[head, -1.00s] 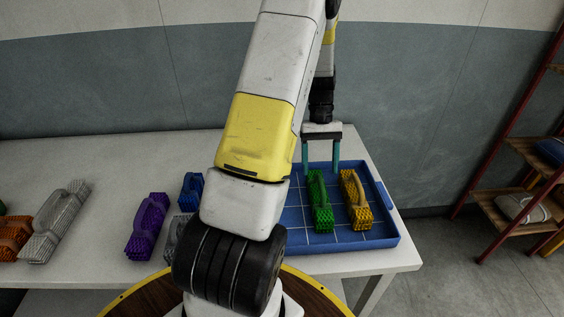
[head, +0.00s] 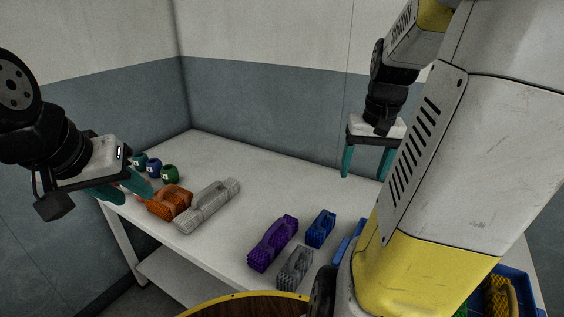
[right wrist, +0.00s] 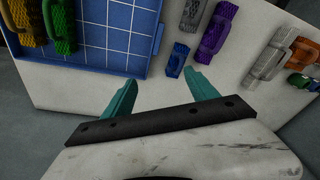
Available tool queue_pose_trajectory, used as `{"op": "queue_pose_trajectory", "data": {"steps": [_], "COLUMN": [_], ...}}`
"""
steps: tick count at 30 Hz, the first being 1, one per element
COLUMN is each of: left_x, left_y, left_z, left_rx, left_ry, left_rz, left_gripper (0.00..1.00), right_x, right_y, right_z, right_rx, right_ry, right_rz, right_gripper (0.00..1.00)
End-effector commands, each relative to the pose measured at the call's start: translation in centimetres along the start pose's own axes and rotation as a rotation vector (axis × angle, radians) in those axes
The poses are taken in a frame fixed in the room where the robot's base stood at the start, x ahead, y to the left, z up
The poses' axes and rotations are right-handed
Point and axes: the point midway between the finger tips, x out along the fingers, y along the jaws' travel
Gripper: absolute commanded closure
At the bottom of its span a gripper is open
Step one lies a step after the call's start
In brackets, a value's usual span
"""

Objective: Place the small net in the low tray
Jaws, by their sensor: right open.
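The smallest net I see is a short blue bundle (head: 320,229) lying on the table just left of the low blue tray (head: 345,243). In the right wrist view the blue net (right wrist: 178,59) lies beyond the right-hand finger, and the gridded tray (right wrist: 107,45) is at upper left. My right gripper (head: 367,165) is open and empty, above the back of the table and apart from the blue net. A green net (right wrist: 62,25) and a yellow net (right wrist: 27,20) lie in the tray. My left gripper (head: 124,188) appears open at the table's left end. My right arm hides much of the tray in the head view.
A purple net (head: 273,243) and a small grey net (head: 294,267) lie close to the blue one. A long grey net (head: 207,205), an orange net (head: 170,201) and several small round pieces (head: 154,167) are further left. The table's back middle is clear.

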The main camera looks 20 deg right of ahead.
Motion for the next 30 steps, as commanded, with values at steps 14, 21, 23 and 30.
{"op": "queue_pose_trajectory", "data": {"steps": [14, 21, 23, 30], "left_x": [0.0, 0.0, 0.0, 0.0], "left_y": [0.0, 0.0, 0.0, 0.0], "left_z": [0.0, 0.0, 0.0, 0.0], "left_rx": [0.0, 0.0, 0.0, 0.0], "left_ry": [0.0, 0.0, 0.0, 0.0], "left_rz": [0.0, 0.0, 0.0, 0.0], "left_gripper": [0.64, 0.64, 0.64, 0.64], "right_x": [-6.6, -6.6, -6.6, -6.6], "right_y": [-16.3, -16.6, -16.6, -16.6], "right_z": [9.6, 9.9, 9.9, 9.9], "right_rx": [-0.345, -0.352, -0.351, -0.351], "right_ry": [0.361, 0.368, 0.368, 0.368], "right_rz": [-0.237, -0.246, -0.245, -0.245], "right_gripper": [0.33, 0.33, 0.33, 0.33]}}
